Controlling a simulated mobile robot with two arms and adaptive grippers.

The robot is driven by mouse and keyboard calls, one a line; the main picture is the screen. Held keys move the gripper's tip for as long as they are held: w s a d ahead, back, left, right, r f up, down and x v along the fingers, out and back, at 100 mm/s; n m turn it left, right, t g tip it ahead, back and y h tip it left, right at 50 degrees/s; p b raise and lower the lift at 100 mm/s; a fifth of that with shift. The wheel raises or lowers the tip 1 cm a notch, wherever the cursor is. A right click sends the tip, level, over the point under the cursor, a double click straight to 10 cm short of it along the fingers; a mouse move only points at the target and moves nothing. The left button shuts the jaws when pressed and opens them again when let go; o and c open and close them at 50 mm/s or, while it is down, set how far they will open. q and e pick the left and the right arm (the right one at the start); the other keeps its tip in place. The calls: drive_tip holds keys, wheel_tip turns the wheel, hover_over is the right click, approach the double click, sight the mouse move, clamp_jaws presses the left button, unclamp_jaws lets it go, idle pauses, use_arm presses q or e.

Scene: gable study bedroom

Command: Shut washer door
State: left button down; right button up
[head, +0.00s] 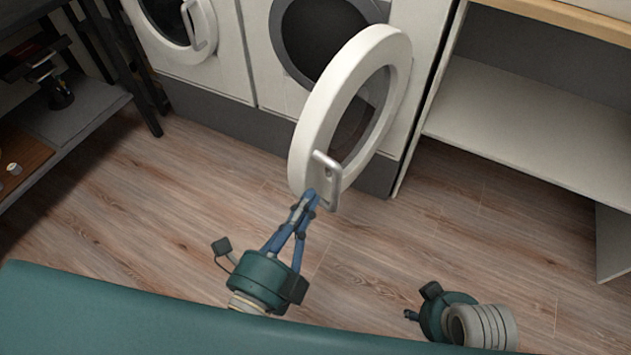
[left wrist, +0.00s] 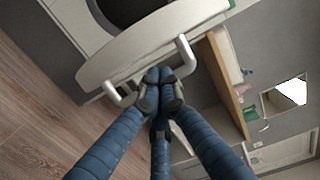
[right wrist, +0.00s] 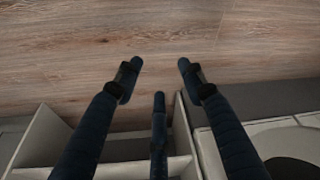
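The washer door (head: 301,140) is a thick white ring with a dark glass centre, swung wide open from the white washer (head: 285,98). Its round drum opening (head: 312,35) is dark. A pale metal bracket handle (head: 333,188) sits on the door's near edge; it also shows in the left wrist view (left wrist: 186,52). My left gripper (head: 309,197) has its blue fingers drawn together at the handle. In the left wrist view, the fingertips (left wrist: 158,86) close across the bar and hide its middle. My right gripper (right wrist: 160,66) is open and empty above the floor.
Another white machine with a closed round door (head: 168,20) stands to the left. A white open shelf unit (head: 520,120) stands right of the washer. A dark rack (head: 75,105) is at far left. The wood floor (head: 225,180) in front is clear.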

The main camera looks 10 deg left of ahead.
sight(315, 187)
use_arm(q)
drive_tip(key=p+x, duration=0.1)
drive_tip(key=x, duration=0.3)
use_arm(e)
drive_tip(key=x, duration=0.2)
drive_tip(key=s+x, duration=0.1)
drive_tip(key=x, duration=0.1)
drive_tip(key=shift+w+f, duration=0.1)
drive_tip(key=shift+f, duration=0.45)
use_arm(q)
drive_tip(key=shift+f, duration=0.1)
